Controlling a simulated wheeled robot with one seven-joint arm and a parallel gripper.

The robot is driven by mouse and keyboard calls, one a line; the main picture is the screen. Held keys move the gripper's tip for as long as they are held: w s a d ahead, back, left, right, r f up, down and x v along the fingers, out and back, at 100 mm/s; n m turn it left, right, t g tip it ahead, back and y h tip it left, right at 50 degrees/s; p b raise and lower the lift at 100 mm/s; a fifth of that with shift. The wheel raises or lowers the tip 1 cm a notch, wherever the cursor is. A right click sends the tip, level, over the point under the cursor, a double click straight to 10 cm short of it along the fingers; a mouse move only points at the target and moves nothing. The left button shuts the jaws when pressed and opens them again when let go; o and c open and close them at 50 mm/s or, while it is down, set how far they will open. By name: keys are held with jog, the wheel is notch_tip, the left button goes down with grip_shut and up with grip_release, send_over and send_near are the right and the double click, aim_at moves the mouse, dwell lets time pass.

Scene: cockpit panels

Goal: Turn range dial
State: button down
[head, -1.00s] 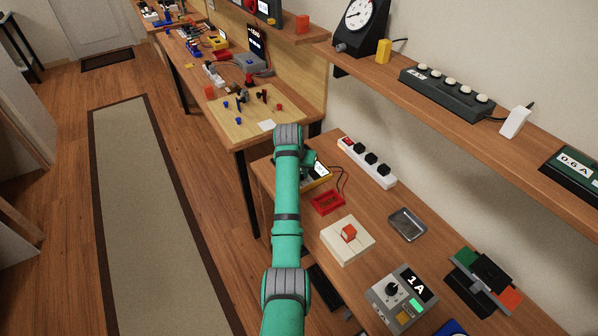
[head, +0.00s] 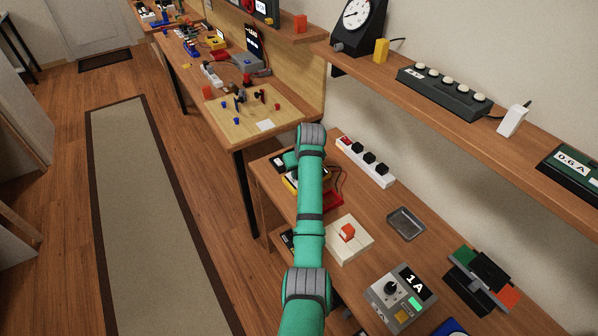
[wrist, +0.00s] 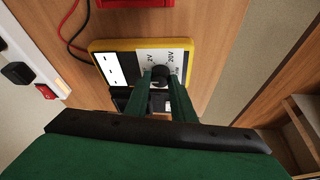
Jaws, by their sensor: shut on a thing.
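The range dial (wrist: 160,71) is a dark round knob on a yellow-edged meter (wrist: 130,43). Labels reading 2V and 20V stand beside it, and a white display (wrist: 111,69) is on the left. My gripper (wrist: 160,79) has its two green fingers closed around the dial, one on each side, and partly hides it and the meter's lower part. The dial cannot be made out there.
A red tray (head: 334,200) with cables near it lies by the meter. A white power strip (head: 366,163), a white box with an orange switch (head: 347,233), a metal tray (head: 406,223) and a 1A unit (head: 399,298) are on the bench. A shelf (head: 440,110) runs above.

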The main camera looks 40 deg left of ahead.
dwell(0.4)
jog(key=c, duration=1.5)
grip_release()
jog(key=v, duration=1)
jog(key=shift+d+r, duration=0.15)
jog(key=shift+r, duration=0.25)
